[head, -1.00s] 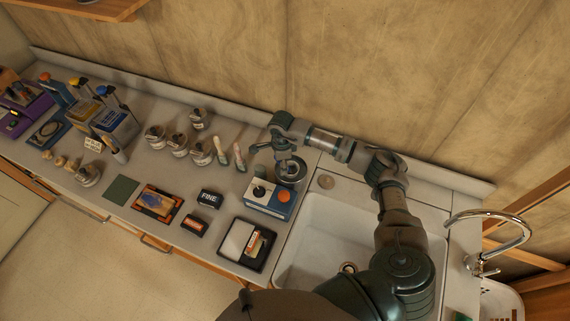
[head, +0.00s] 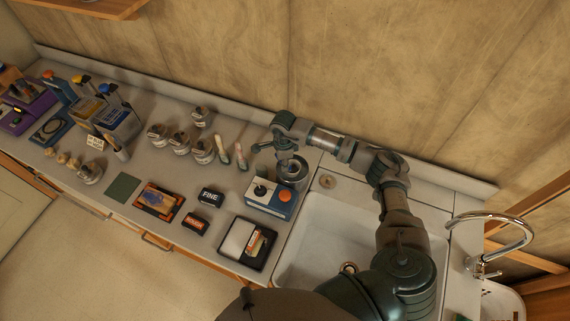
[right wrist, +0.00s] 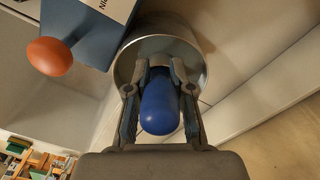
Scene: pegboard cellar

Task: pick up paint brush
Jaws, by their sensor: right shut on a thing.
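My right gripper (head: 285,156) is over a metal can (head: 294,174) at the left edge of the sink. In the right wrist view my right gripper (right wrist: 160,68) is shut on a blue, rounded handle end (right wrist: 161,112), which looks like the paint brush's. The handle points toward the wrist camera. The metal can (right wrist: 203,72) lies right behind the fingertips, and the brush's other end is hidden by the handle and fingers. I cannot tell whether it is still inside the can. My left gripper is not in view.
A blue and white box with an orange knob (head: 285,196) stands close beside the can. Several jars (head: 203,152) and two upright pale-handled things (head: 241,157) stand to the left. A black tray (head: 262,262) lies in front. The sink (head: 318,240) is at the right.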

